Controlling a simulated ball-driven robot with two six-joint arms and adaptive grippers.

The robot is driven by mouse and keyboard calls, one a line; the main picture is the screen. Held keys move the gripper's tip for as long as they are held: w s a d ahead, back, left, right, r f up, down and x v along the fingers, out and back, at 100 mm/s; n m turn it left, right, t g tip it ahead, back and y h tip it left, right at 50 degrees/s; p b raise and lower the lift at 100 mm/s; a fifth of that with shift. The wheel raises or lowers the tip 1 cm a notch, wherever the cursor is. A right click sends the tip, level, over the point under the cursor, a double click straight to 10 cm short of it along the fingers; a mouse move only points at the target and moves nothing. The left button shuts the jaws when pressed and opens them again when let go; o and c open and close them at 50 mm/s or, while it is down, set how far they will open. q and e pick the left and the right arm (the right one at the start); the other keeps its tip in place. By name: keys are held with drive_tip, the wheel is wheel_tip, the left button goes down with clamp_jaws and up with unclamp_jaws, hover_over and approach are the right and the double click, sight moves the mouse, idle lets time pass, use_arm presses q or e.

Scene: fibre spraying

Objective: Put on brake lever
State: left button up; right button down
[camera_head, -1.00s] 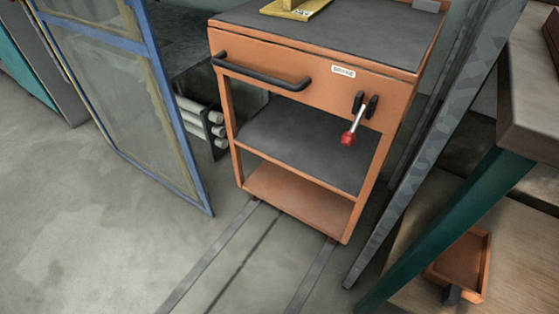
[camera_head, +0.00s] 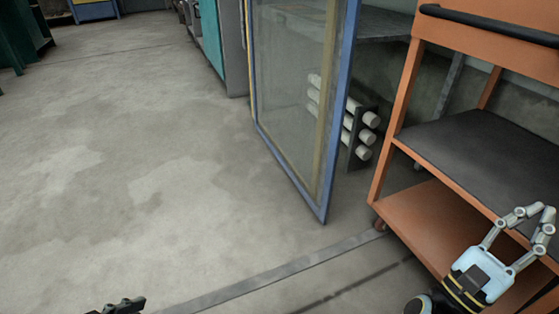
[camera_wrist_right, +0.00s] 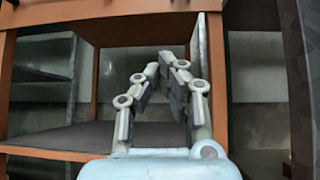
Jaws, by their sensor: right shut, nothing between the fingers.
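The brake lever does not show in either view now. The orange cart (camera_head: 398,120) stands at the right of the head view, its upper part cut off by the frame. My right gripper (camera_head: 532,213) is at the lower right, in front of the cart's open shelves. It is shut and empty. In the right wrist view my gripper (camera_wrist_right: 161,66) points at the open shelf bay of the orange frame (camera_wrist_right: 135,30). A dark part at the bottom edge of the head view looks like my left gripper (camera_head: 120,306); most of it is outside the frame.
A blue-framed glass door (camera_head: 345,110) stands open left of the cart. White rolls (camera_head: 357,130) lie on a rack behind it. The cart's black handle (camera_head: 490,26) runs along its top. A metal rail (camera_head: 270,275) crosses the floor. The concrete floor at left is clear.

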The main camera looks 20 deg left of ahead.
use_arm(q)
drive_tip(key=shift+w+d+r, duration=0.15)
drive_tip(key=shift+w+r, duration=0.25)
drive_tip(key=shift+r, duration=0.3)
use_arm(e)
drive_tip(key=m+g+h, duration=0.2)
drive_tip(key=m, duration=0.1)
drive_tip(key=s+m+h, duration=0.1)
drive_tip(key=shift+r+m+g+h, duration=0.3)
drive_tip(key=shift+r+g, duration=0.05)
drive_tip(key=shift+g, duration=0.05)
drive_tip(key=shift+w, duration=0.1)
use_arm(q)
drive_tip(key=r+g, duration=0.1)
drive_tip(key=r+g+p, duration=0.1)
drive_tip(key=r+p, duration=0.1)
drive_tip(key=shift+s+r+g, duration=0.25)
drive_tip(key=shift+g, duration=0.15)
use_arm(e)
drive_tip(key=w+d+r, duration=0.1)
drive_tip(key=d+r, duration=0.2)
drive_tip(key=r, duration=0.7)
drive_tip(key=shift+w+d+r, duration=0.35)
drive_tip(key=shift+w+d, duration=0.05)
